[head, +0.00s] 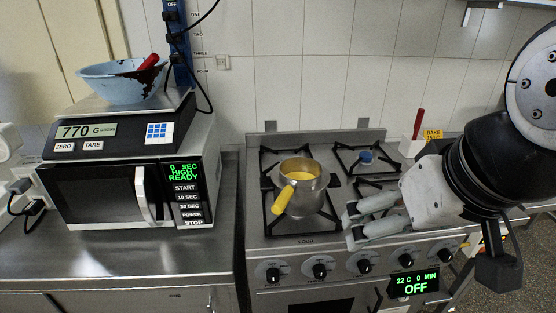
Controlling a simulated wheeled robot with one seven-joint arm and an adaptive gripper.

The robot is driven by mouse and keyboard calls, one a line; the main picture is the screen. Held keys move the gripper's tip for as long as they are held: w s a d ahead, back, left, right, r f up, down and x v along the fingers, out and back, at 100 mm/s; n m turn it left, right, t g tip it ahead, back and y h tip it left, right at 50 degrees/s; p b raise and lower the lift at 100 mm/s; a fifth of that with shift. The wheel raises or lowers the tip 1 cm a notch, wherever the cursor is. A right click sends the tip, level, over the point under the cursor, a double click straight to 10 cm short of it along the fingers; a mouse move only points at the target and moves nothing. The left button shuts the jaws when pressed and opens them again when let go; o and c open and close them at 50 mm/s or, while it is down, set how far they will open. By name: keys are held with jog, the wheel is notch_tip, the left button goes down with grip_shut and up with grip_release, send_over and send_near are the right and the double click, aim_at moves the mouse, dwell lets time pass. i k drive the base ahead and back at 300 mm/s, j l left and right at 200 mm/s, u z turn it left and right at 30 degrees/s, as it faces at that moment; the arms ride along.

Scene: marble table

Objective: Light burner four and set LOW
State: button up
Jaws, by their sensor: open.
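The steel stove (262,236) stands at centre right, with a row of black knobs along its front, among them a leftmost knob (273,275), a second (320,270), a third (364,265) and a fourth (405,261). No knob's number or setting is readable, and I cannot tell which burner is number four. No flame shows. My gripper (350,226) is open and empty, its fingers pointing left over the stove's front right, above the knobs.
A pot (302,182) with yellow contents and a yellow handle (283,200) stands on a left burner. A small blue thing (365,157) sits at the back-right burner. The oven display (414,283) reads OFF. A microwave (95,195) carries a scale (120,132) and blue bowl (112,83).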

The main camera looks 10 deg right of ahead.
aim_at(272, 275)
jog(key=k+l+u, duration=0.1)
jog(key=l+u, duration=0.35)
jog(key=l, duration=1.45)
jog(key=l+u, duration=0.2)
jog(key=u, duration=0.75)
jog(key=l+u, duration=0.25)
jog(key=u, duration=0.2)
jog(key=k+l+u, duration=0.15)
jog(key=u, duration=0.35)
jog(key=k+l+u, duration=0.15)
jog(key=l+u, duration=0.15)
jog(key=u, duration=0.15)
